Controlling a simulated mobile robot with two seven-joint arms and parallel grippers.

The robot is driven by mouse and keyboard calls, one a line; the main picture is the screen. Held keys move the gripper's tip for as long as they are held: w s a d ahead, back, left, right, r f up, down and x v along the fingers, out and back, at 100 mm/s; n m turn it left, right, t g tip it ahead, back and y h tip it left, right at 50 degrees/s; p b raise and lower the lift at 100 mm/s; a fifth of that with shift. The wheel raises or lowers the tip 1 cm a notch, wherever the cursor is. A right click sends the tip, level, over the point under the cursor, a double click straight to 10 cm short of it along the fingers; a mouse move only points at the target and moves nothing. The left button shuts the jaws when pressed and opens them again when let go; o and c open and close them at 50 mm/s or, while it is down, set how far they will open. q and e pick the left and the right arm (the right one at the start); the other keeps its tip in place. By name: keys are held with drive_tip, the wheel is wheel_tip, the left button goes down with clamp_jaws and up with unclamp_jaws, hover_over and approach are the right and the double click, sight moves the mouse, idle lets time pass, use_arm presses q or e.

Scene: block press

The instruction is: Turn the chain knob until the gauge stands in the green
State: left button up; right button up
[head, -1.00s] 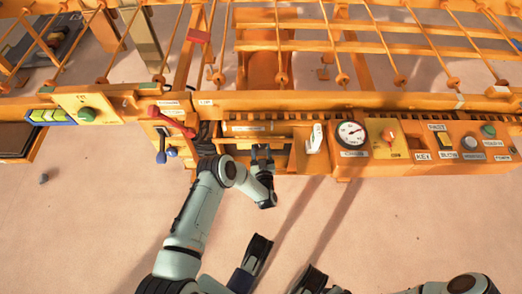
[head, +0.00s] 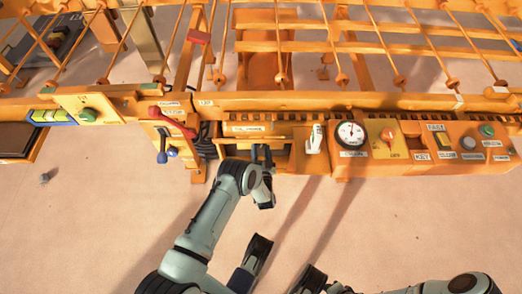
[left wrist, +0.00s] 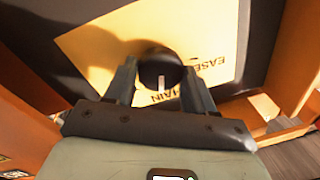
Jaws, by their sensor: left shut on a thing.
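The chain knob (left wrist: 160,70) is a dark round knob with a pale mark, on a yellow plate (left wrist: 215,45) lettered "EASE" and "…AIN" in the left wrist view. My left gripper (left wrist: 162,86) is shut on it, one finger on each side. In the head view my left gripper (head: 262,155) reaches into a recess of the orange machine, and the knob is hidden there. The gauge (head: 350,134) is a white dial right of the recess; its needle stands near upright. Its coloured bands are too small to read. My right gripper (head: 283,265) appears low in view, fingers apart and empty.
A white lever (head: 315,138) stands between the recess and the gauge. A red handle (head: 173,121) and blue knobs (head: 167,155) are left of the recess. A red switch (head: 388,134) and several buttons line the panel at right.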

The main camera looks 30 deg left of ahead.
use_arm(q)
drive_tip(key=shift+m, duration=1.8)
use_arm(e)
drive_tip(key=shift+s+f, duration=0.2)
drive_tip(key=shift+s, duration=0.05)
use_arm(q)
drive_tip(key=shift+a, duration=0.1)
drive_tip(key=shift+s, duration=0.1)
drive_tip(key=o, duration=1)
drive_tip(key=shift+f, duration=0.1)
use_arm(e)
drive_tip(key=shift+s+d, duration=0.1)
drive_tip(key=shift+s, duration=0.05)
